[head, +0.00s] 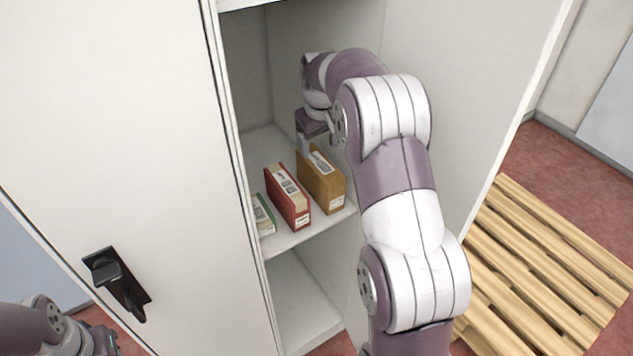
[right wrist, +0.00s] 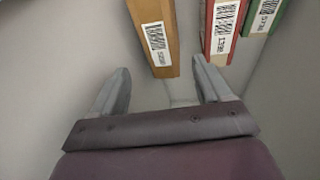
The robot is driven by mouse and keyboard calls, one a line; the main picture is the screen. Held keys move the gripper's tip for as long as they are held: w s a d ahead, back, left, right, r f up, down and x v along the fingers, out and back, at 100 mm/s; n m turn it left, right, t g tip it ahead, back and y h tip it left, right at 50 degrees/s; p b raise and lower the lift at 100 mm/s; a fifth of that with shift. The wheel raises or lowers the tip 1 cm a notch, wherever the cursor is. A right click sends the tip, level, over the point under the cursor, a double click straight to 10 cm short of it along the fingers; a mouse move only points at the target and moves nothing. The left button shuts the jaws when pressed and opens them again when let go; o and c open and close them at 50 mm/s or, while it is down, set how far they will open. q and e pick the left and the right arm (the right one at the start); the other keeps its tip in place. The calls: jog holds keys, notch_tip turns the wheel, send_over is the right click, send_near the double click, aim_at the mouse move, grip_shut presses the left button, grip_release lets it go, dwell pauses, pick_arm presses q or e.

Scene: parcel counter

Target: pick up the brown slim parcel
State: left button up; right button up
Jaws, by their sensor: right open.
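The brown slim parcel (head: 322,182) stands upright on the cabinet shelf, at the right of a row of parcels. In the right wrist view the brown parcel (right wrist: 154,38) lies ahead of the fingertips, between their lines. My right gripper (head: 304,146) is at the back end of the brown parcel, pointing down; it is open and empty in the right wrist view (right wrist: 160,75). In the head view its fingers are partly hidden, so I cannot tell whether they touch the parcel. Part of my left arm shows at the lower left; its gripper jaws are not clearly seen.
A red parcel (head: 288,197) stands just left of the brown one, and a green parcel (head: 263,215) left of that. The cabinet door (head: 120,130) with a black handle (head: 116,283) stands at the left. A wooden pallet (head: 545,270) lies on the floor at right.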

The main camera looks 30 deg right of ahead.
aim_at(319, 164)
jog(key=x, duration=1.1)
jog(key=shift+f+p, duration=0.2)
jog(key=shift+p, duration=0.2)
jog(key=shift+w+f, duration=0.15)
jog(key=shift+f, duration=0.1)
jog(key=shift+r, duration=0.1)
jog(key=c, duration=1.1)
